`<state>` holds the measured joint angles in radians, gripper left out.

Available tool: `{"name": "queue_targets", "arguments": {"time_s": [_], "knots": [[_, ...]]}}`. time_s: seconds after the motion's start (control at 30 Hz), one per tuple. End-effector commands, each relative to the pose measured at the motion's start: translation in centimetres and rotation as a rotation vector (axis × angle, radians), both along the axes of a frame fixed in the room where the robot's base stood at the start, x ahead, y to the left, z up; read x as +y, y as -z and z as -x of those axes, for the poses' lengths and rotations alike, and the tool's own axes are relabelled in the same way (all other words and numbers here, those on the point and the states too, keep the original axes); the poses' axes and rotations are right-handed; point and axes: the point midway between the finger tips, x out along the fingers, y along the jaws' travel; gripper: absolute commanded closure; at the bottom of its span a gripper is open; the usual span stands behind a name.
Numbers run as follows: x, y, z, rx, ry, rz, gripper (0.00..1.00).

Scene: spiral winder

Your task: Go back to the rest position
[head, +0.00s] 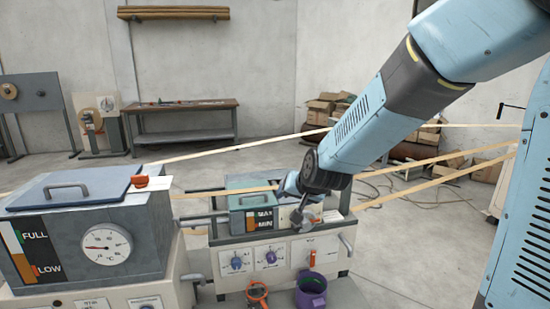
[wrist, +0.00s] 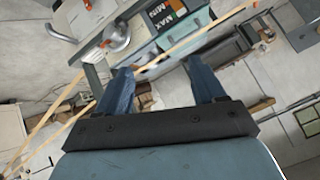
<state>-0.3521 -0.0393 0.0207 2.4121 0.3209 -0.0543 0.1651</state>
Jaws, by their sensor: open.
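My gripper (wrist: 162,88) is open, with its two blue fingers apart and nothing between them in the wrist view. In the head view my blue arm reaches down from the upper right, and its wrist end is in front of the right machine (head: 275,256), near its green-lidded box (head: 250,182) marked MAX and MIN. The fingers are hard to make out in the head view. The MAX/MIN box also shows at the top of the wrist view (wrist: 172,22), beyond the fingers.
A grey tank (head: 60,240) with a dial and FULL/LOW gauge stands left. Wooden strips (head: 240,147) run across behind the machines. An orange ring-shaped tool (head: 257,294) and purple cup (head: 311,290) sit in front. A workbench (head: 180,108) and boxes (head: 330,105) stand at the back.

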Motion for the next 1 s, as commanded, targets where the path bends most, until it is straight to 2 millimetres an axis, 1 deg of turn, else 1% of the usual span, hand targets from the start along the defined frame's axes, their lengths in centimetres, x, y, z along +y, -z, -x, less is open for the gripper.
{"name": "queue_targets", "arguments": {"time_s": [0.03,0.1,0.27,0.47,0.5,0.57,0.7,0.8,0.9,1.0], "knots": [[-1.2,-1.2,0.8,0.004,-0.003,0.010,0.31],[-2.6,-2.5,2.0,0.018,-0.013,0.029,0.31],[-5.9,-4.9,5.3,0.055,-0.032,0.081,0.31],[-9.8,-7.4,10.0,0.103,-0.047,0.149,0.31],[-10.6,-7.8,11.0,0.113,-0.049,0.164,0.31],[-11.7,-8.4,12.6,0.130,-0.049,0.186,0.31],[-14.2,-9.5,16.5,0.169,-0.047,0.239,0.31],[-15.8,-10.0,19.3,0.199,-0.042,0.273,0.31],[-16.9,-10.3,21.7,0.227,-0.037,0.302,0.31],[-17.7,-10.5,23.4,0.249,-0.032,0.321,0.31]]}}
